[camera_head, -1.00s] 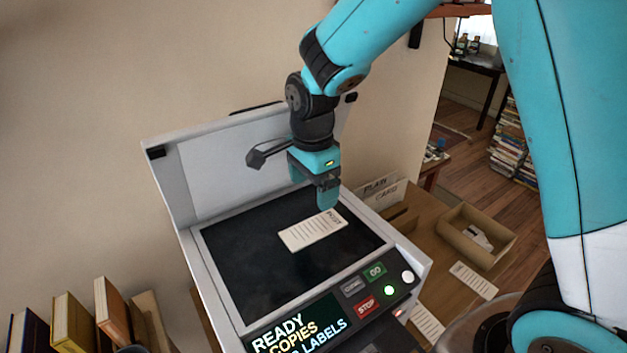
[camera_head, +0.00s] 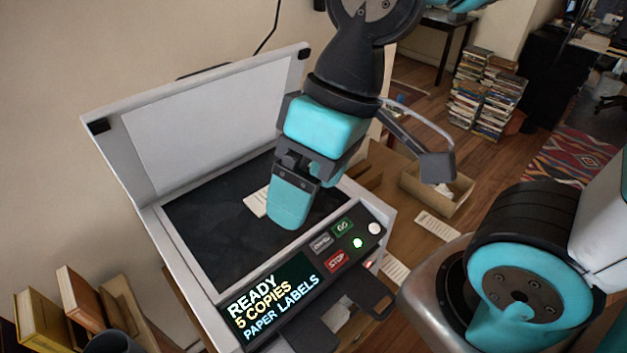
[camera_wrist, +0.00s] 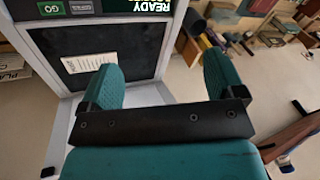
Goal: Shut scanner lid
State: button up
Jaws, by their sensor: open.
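The scanner lid (camera_head: 215,125) stands raised, tilted back against the wall side, with its pale inner face showing. The scanner's dark glass (camera_head: 215,235) is exposed. A printed label sheet (camera_head: 257,201) lies on it, partly hidden by my gripper. The sheet also shows in the wrist view (camera_wrist: 88,62). My gripper (camera_head: 300,205) hangs over the front right of the glass, in front of the lid and apart from it. In the wrist view its two teal fingers (camera_wrist: 160,80) are spread with nothing between them.
The control panel (camera_head: 300,275) reads ready, 5 copies, paper labels. Books (camera_head: 75,300) stand at the lower left. An open cardboard box (camera_head: 408,183) and paper slips (camera_head: 436,226) lie on the table to the right. Book stacks (camera_head: 485,95) stand on the floor beyond.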

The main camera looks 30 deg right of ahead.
aim_at(157, 142)
jog(key=z, duration=0.1)
jog(key=k, duration=0.55)
jog(key=z, duration=0.85)
jog(key=k, duration=0.6)
jog(key=u, duration=0.85)
jog(key=i, duration=0.45)
jog(key=z, duration=0.05)
